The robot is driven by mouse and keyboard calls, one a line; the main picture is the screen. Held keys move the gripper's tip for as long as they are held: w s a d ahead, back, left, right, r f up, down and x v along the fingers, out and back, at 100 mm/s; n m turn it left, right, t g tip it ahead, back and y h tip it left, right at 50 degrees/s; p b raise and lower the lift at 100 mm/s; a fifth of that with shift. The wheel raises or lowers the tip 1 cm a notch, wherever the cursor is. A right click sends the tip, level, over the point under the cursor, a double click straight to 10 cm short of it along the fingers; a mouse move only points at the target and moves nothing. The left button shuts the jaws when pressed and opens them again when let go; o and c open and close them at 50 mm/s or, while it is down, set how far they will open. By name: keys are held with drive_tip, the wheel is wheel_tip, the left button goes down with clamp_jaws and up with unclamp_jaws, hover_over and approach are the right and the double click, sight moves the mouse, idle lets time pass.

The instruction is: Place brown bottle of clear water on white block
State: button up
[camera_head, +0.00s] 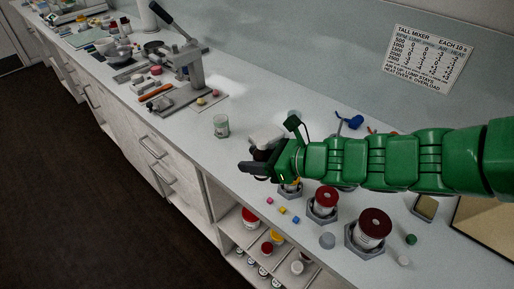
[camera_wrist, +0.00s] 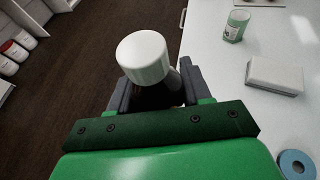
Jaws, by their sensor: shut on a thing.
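My gripper (camera_head: 258,170) is shut on a bottle with a ribbed white cap (camera_wrist: 143,58). Below the cap, only a little of the dark bottle body shows between the fingers in the wrist view, so its contents are hidden. In the wrist view my gripper (camera_wrist: 155,95) has the dark floor behind the bottle, near the counter's front edge. The white block (camera_wrist: 274,76) lies flat on the counter to the right of the gripper, apart from it, with its top bare.
A greenish glass jar (camera_wrist: 236,26) stands near the block; it also shows in the head view (camera_head: 221,126). A lever press (camera_head: 186,65) stands farther back. A blue ring (camera_wrist: 296,164) lies lower right.

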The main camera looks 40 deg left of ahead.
drive_tip(key=w+a+r+t, duration=0.1)
drive_tip(key=w+a+r, duration=0.1)
drive_tip(key=w, duration=0.4)
drive_tip(key=w+a+r, duration=0.1)
drive_tip(key=w+a, duration=0.1)
drive_tip(key=w, duration=0.3)
drive_tip(key=m, duration=0.1)
hover_over(263, 132)
drive_tip(key=shift+s+d+f, duration=0.1)
drive_tip(key=shift+f, duration=4.4)
drive_tip(key=shift+a+f, duration=0.2)
drive_tip(key=shift+f, duration=1.6)
drive_tip(key=shift+f, duration=0.1)
drive_tip(key=o, duration=1.2)
